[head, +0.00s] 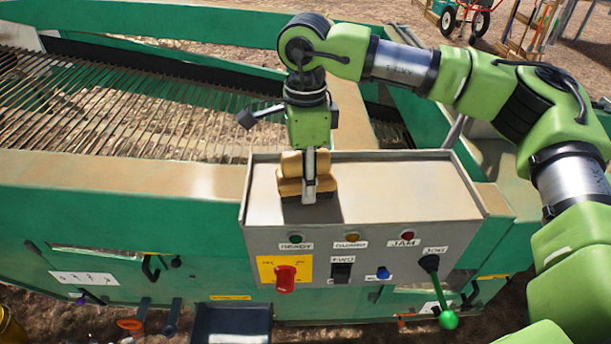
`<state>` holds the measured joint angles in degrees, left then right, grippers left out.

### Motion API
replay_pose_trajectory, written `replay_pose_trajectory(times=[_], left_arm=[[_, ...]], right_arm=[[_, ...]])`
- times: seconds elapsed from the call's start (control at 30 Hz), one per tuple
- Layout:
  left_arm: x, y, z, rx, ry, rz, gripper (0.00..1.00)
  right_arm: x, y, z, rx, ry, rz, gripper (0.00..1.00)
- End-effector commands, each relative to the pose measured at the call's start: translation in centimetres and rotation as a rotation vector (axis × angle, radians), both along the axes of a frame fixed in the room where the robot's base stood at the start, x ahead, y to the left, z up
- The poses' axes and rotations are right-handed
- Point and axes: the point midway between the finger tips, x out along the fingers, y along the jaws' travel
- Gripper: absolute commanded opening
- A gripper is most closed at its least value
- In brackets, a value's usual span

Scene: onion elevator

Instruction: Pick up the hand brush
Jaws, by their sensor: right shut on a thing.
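The hand brush (290,165) is a tan, rounded block with a dark underside. It is at the left part of the grey control box's top. My right gripper (309,190) reaches down from above and is shut on the brush, with a finger across its front. The gripper covers part of the brush. I cannot tell whether the brush still touches the box top. My left gripper is not in view.
The control box (410,190) has a red knob (285,279), lamps, switches and a green-tipped lever (447,318) on its front. Its top is clear right of the brush. A slatted conveyor (130,105) in a green frame lies behind and left.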

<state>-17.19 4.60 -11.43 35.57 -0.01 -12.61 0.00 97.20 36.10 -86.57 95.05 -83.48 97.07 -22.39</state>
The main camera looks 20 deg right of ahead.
Motion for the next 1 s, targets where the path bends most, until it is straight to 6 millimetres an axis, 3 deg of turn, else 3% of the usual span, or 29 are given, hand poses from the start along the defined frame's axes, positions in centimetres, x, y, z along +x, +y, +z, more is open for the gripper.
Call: replay_pose_trajectory(times=[0.27, 0.43, 0.73, 1.0], left_arm=[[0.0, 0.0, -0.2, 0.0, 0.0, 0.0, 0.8], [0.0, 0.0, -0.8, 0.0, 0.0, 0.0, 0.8], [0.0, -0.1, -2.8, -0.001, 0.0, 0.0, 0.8], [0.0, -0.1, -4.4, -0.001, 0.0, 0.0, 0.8]], right_arm=[[0.1, 0.0, 0.9, 0.0, -0.003, -0.001, 0.14], [0.0, 0.2, 3.3, 0.001, -0.004, 0.002, 0.14], [-3.7, 4.1, 9.3, 0.0, -0.005, 0.008, 0.14], [-7.9, 8.5, 11.7, -0.001, -0.003, 0.004, 0.14]])
